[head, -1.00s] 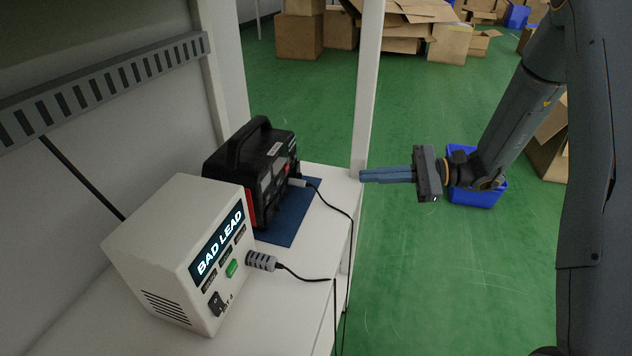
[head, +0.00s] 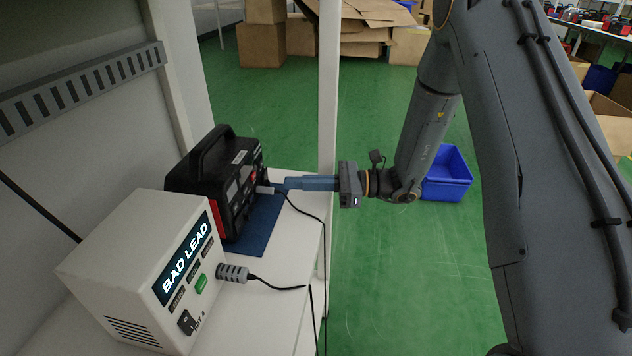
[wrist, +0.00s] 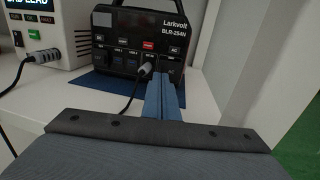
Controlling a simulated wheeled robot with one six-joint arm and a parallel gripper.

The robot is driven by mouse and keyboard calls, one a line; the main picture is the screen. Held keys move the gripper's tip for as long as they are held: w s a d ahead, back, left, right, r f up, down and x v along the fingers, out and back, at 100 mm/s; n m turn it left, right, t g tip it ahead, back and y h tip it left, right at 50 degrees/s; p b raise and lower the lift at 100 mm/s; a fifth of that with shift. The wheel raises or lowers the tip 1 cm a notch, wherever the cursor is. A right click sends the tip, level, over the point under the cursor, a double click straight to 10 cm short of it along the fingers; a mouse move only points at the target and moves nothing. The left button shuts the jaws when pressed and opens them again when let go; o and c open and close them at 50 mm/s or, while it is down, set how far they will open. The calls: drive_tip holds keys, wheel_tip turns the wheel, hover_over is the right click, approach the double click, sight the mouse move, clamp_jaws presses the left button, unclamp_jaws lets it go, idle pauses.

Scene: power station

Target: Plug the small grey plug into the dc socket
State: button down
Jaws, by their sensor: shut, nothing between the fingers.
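The small grey plug (head: 265,190) is at the front panel of the black power station (head: 215,178), with a black cable running from it. In the wrist view the plug (wrist: 146,70) points at a port on the lower right of the panel. I cannot read that port's label for certain or tell whether the plug is fully seated. My gripper (head: 287,183) is shut and empty, just right of the plug. In the wrist view its blue fingers (wrist: 160,78) reach towards the panel beside the plug and partly hide the ports there.
A white box (head: 135,265) reading "BAD LEAD" stands nearer, with a larger ribbed grey plug (head: 232,273) at its front. The power station stands on a blue mat (head: 262,225). A white post (head: 328,120) rises at the shelf edge. A blue bin (head: 448,175) is on the floor.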

drive_tip(key=shift+a, duration=1.6)
drive_tip(key=shift+s+a+r+p, duration=0.1)
drive_tip(key=shift+s+a+p, duration=0.15)
drive_tip(key=shift+a+p, duration=0.5)
drive_tip(key=shift+a, duration=0.1)
